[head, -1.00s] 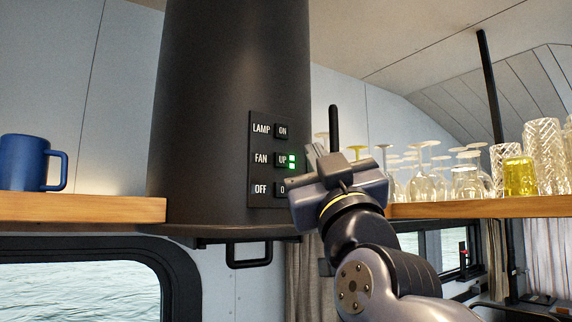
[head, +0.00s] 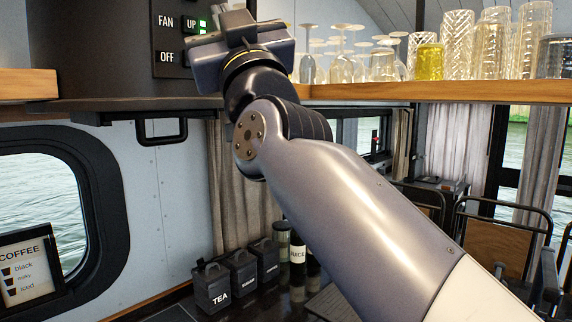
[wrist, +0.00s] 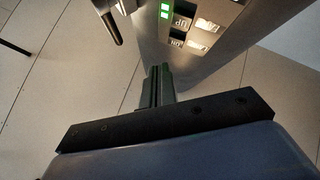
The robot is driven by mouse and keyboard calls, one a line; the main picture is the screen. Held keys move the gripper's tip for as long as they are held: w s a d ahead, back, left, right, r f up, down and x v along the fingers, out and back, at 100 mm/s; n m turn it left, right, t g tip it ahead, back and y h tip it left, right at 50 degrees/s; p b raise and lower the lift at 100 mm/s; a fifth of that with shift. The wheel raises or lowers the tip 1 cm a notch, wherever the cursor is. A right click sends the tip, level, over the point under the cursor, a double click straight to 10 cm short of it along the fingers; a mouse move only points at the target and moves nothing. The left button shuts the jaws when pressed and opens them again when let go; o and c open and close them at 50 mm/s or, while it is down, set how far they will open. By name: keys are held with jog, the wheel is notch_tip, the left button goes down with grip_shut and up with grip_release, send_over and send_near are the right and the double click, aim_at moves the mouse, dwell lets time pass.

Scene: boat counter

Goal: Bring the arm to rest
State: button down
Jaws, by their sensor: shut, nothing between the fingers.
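My gripper (wrist: 158,85) shows in the wrist view with its two fingers together and nothing between them. It points at the dark extractor hood, close to the hood's button panel (wrist: 190,28); I cannot tell whether it touches. In the head view my gripper's body is at the upper left, in front of the hood (head: 95,45), and its fingertips are hidden or cut off at the top. The panel (head: 172,45) shows FAN UP and OFF buttons, with green lights lit beside UP. My arm (head: 350,200) reaches up from the lower right.
A wooden shelf (head: 450,92) with several glasses, including a yellow tumbler (head: 429,62), is right of my gripper. A black handle (head: 161,132) hangs under the hood. Canisters (head: 212,288) and a coffee sign (head: 28,268) stand below. Chairs (head: 500,235) are at the right.

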jog(key=s+d+b, duration=0.1)
jog(key=s+d, duration=0.2)
jog(key=shift+d, duration=0.2)
